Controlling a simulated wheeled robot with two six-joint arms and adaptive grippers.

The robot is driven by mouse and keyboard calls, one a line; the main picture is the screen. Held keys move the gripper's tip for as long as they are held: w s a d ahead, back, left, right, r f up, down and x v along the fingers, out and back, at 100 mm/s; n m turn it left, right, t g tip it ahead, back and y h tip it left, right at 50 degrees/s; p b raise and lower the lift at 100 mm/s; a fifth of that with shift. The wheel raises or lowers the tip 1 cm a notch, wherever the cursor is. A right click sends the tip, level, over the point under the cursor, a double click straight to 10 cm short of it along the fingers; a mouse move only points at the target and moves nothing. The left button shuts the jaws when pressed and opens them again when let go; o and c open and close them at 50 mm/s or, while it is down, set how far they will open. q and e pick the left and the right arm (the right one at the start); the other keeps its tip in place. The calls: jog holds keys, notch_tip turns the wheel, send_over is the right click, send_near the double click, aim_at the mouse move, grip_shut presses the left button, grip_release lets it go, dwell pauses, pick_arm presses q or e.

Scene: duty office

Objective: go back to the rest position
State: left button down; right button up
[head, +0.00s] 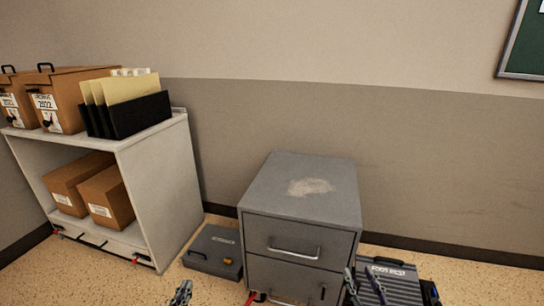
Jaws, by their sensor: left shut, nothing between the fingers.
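My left gripper (182,291) shows at the bottom edge, left of the middle, in front of the dark grey case on the floor. It is shut with nothing in it. My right gripper (361,272) shows at the bottom edge, right of the cabinet and in front of the dark toolbox. Its two fingers stand apart with nothing seen between them. Most of both arms is out of the picture.
A grey filing cabinet (265,208) stands in the middle, with a pale patch on top. A white shelf (160,185) with cardboard boxes (68,92) and a black file holder (140,116) is at left. A grey case (214,251) and a toolbox (400,287) flank the cabinet.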

pick_arm(q)
jog(key=shift+s+r, duration=0.1)
jog(key=shift+r, duration=0.7)
pick_arm(e)
jog(key=shift+s+r, duration=0.15)
jog(key=shift+r, duration=0.25)
